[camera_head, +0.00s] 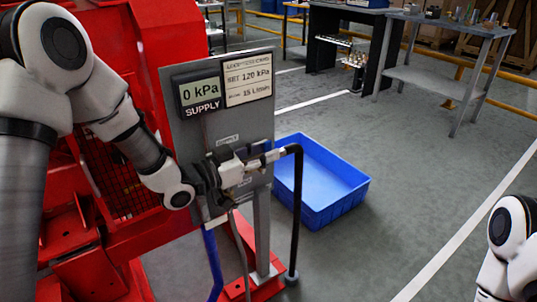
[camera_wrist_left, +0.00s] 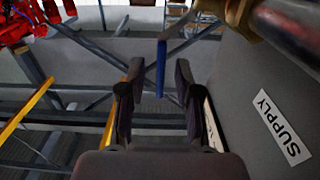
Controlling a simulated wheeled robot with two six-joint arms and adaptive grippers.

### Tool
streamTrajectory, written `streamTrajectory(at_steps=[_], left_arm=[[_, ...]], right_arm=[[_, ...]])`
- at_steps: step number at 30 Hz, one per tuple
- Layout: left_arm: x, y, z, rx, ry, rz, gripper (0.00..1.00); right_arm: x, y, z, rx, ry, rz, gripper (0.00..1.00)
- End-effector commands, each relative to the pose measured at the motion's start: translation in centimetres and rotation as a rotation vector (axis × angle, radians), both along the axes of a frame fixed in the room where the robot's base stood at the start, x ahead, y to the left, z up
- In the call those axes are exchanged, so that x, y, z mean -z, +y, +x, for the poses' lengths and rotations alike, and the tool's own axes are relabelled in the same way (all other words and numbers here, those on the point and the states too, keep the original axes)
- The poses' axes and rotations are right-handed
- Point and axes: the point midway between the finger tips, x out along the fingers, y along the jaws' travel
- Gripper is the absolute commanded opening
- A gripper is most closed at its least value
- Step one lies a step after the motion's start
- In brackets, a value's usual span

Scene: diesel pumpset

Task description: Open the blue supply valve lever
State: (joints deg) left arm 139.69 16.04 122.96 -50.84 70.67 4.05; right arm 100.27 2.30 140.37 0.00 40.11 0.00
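The blue supply valve lever (camera_wrist_left: 161,68) shows in the left wrist view as a thin blue bar. It lies between the two dark fingers of my left gripper (camera_wrist_left: 155,80), with a visible gap on each side. These fingers are apart. Brass valve fittings (camera_wrist_left: 240,14) are at the top right of that view. In the head view my left gripper (camera_head: 215,178) is at the grey panel (camera_head: 220,124), beside the valve fittings, and it hides the lever. My right arm shows at the right edge; its gripper is out of view.
The panel carries a display (camera_head: 201,94) reading 0 kPa and a supply label (camera_wrist_left: 283,127). A black pipe (camera_head: 298,210) runs down from the fittings. A red machine (camera_head: 165,40) stands behind my left arm. A blue crate (camera_head: 335,190) is on the floor, with clear floor to its right.

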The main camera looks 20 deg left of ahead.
Motion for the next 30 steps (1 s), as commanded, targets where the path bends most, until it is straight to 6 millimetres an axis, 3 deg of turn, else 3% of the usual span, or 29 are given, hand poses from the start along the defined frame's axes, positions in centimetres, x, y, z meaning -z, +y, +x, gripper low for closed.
streamTrajectory(at_steps=[10, 11, 13, 14, 23, 30], left_arm=[[-0.1, -0.8, 1.0, 0.000, 0.000, -0.001, 0.33], [0.0, -0.8, 0.9, 0.000, 0.000, -0.001, 0.26], [0.0, -0.8, 0.9, 0.000, 0.000, -0.001, 0.01], [0.0, -0.8, 0.9, 0.000, 0.000, -0.001, 0.00], [-0.1, -0.8, 1.0, 0.000, 0.003, 0.002, 0.00], [-0.6, -1.0, 1.3, 0.000, 0.050, 0.037, 0.00]], right_arm=[[0.2, 0.0, 0.0, 0.000, 0.000, 0.000, 0.47], [0.2, 0.0, 0.0, 0.000, 0.000, 0.000, 0.47], [0.2, 0.0, 0.0, 0.000, 0.000, 0.000, 0.47], [0.2, 0.0, 0.0, 0.000, 0.000, 0.000, 0.47], [0.0, 0.0, 0.0, 0.000, 0.000, 0.000, 0.47], [-2.2, 0.0, 0.0, 0.000, 0.000, 0.000, 0.47]])
